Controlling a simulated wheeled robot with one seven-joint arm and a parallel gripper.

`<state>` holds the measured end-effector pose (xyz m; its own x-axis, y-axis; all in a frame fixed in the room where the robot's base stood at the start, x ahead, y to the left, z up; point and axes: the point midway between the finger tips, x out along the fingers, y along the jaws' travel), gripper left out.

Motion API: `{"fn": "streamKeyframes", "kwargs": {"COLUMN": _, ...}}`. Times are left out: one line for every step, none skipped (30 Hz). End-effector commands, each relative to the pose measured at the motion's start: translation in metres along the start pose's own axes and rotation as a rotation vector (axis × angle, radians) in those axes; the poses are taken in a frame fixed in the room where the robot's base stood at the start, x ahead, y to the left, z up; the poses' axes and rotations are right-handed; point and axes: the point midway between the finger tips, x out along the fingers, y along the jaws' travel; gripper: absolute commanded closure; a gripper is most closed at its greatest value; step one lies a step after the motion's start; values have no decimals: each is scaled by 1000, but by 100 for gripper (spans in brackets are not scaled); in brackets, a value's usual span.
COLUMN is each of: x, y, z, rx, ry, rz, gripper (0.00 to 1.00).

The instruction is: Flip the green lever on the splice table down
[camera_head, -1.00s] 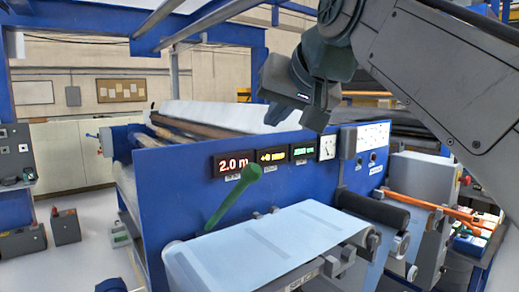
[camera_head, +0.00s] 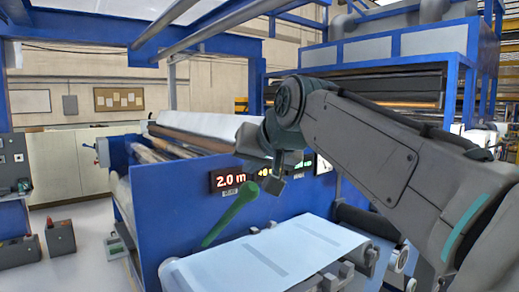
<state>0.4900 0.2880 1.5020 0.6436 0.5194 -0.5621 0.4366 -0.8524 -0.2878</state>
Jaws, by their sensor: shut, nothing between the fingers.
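The green lever (camera_head: 230,212) stands tilted up to the right, its rounded knob at the upper end and its lower end by the left side of the splice table (camera_head: 285,252). The table's top looks pale blue-white, with grey strips across it. My gripper (camera_head: 272,186) is shut and empty, pointing down just right of the lever's knob in the picture. Whether it touches the knob or is apart in depth I cannot tell.
A blue machine panel (camera_head: 180,210) stands behind the lever, with a red "2.0 m" display (camera_head: 229,180). My arm covers the panel's right part. A dark roller (camera_head: 365,222) lies right of the table. Open floor (camera_head: 85,270) shows at left.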

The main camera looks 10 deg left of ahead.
Motion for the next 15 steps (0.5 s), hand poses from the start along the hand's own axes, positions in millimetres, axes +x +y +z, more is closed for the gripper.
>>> {"fn": "streamKeyframes", "kwargs": {"x": -3, "y": 0, "z": 6, "rx": -1, "ry": 1, "rz": -1, "gripper": 100}}
{"fn": "streamKeyframes", "kwargs": {"x": -4, "y": 0, "z": 8, "rx": -1, "ry": 1, "rz": -1, "gripper": 100}}
{"fn": "streamKeyframes", "kwargs": {"x": -5, "y": 0, "z": 11, "rx": -1, "ry": 1, "rz": 0, "gripper": 100}}
{"fn": "streamKeyframes", "kwargs": {"x": -6, "y": 0, "z": 13, "rx": -1, "ry": 1, "rz": 0, "gripper": 100}}
{"fn": "streamKeyframes", "kwargs": {"x": -6, "y": 0, "z": 15, "rx": -1, "ry": 0, "rz": 0, "gripper": 100}}
{"fn": "streamKeyframes", "kwargs": {"x": -7, "y": 0, "z": 18, "rx": -1, "ry": 0, "rz": 0, "gripper": 100}}
{"fn": "streamKeyframes", "kwargs": {"x": -7, "y": 0, "z": 19, "rx": -1, "ry": 1, "rz": 0, "gripper": 100}}
{"fn": "streamKeyframes", "kwargs": {"x": -8, "y": 0, "z": 20, "rx": -1, "ry": 1, "rz": 0, "gripper": 100}}
{"fn": "streamKeyframes", "kwargs": {"x": -8, "y": 0, "z": 21, "rx": 0, "ry": 1, "rz": 0, "gripper": 100}}
{"fn": "streamKeyframes", "kwargs": {"x": -8, "y": 0, "z": 22, "rx": 0, "ry": 1, "rz": 0, "gripper": 100}}
{"fn": "streamKeyframes", "kwargs": {"x": -9, "y": 0, "z": 22, "rx": 0, "ry": 2, "rz": 0, "gripper": 100}}
{"fn": "streamKeyframes", "kwargs": {"x": -9, "y": 0, "z": 22, "rx": 0, "ry": 2, "rz": 0, "gripper": 100}}
{"fn": "streamKeyframes", "kwargs": {"x": -9, "y": 0, "z": 23, "rx": 0, "ry": 2, "rz": 0, "gripper": 100}}
{"fn": "streamKeyframes", "kwargs": {"x": -9, "y": 0, "z": 23, "rx": 0, "ry": 2, "rz": 0, "gripper": 100}}
{"fn": "streamKeyframes", "kwargs": {"x": -9, "y": 0, "z": 23, "rx": 0, "ry": 2, "rz": 0, "gripper": 100}}
